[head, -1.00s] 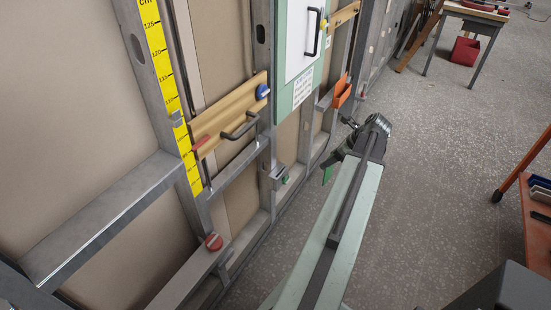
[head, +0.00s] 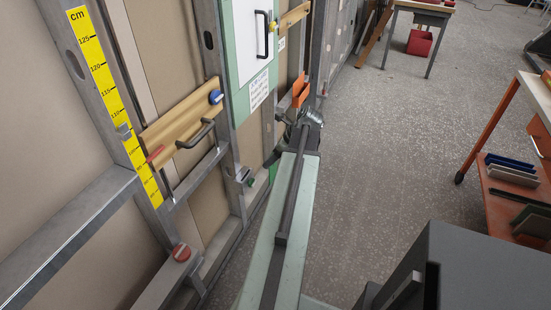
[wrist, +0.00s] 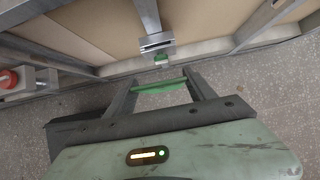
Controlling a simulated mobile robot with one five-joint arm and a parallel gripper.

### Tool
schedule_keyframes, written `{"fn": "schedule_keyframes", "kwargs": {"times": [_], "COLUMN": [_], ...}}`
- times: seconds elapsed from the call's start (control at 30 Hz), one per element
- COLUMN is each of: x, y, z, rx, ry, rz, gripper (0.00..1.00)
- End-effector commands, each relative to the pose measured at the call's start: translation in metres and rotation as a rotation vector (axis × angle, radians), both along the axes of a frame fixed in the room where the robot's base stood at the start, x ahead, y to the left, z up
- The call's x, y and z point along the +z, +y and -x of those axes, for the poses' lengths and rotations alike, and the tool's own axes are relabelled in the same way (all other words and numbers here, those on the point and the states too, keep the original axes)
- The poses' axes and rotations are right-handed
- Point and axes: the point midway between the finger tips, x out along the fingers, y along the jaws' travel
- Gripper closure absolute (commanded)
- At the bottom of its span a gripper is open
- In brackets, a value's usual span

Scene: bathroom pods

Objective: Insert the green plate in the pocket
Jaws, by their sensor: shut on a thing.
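My gripper (wrist: 160,84) is shut on the green plate (wrist: 158,86), a thin strip held crosswise between the two fingers. In the head view the gripper is partly hidden by my arm, and a green bit of the plate (head: 272,157) shows at its left. A grey metal pocket (wrist: 157,41) with a dark slot and a green mark (wrist: 162,59) sits on the wall frame, ahead of the plate in the wrist view. The pocket also shows low on the frame in the head view (head: 243,175). Plate and pocket are apart.
A red knob (head: 181,252) is on the lower rail. A wooden board with a dark handle (head: 195,135) and an orange holder (head: 300,90) are on the wall. An orange cart (head: 510,195) with several plates stands right. The floor between is clear.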

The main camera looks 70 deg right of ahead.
Motion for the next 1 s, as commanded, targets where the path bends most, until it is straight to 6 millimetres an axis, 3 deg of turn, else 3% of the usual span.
{"fn": "schedule_keyframes", "kwargs": {"times": [1.0], "x": [0.000], "y": [0.000], "z": [-0.115], "rx": [0.002], "ry": [-0.001], "rz": [0.000], "gripper": [0.85]}}
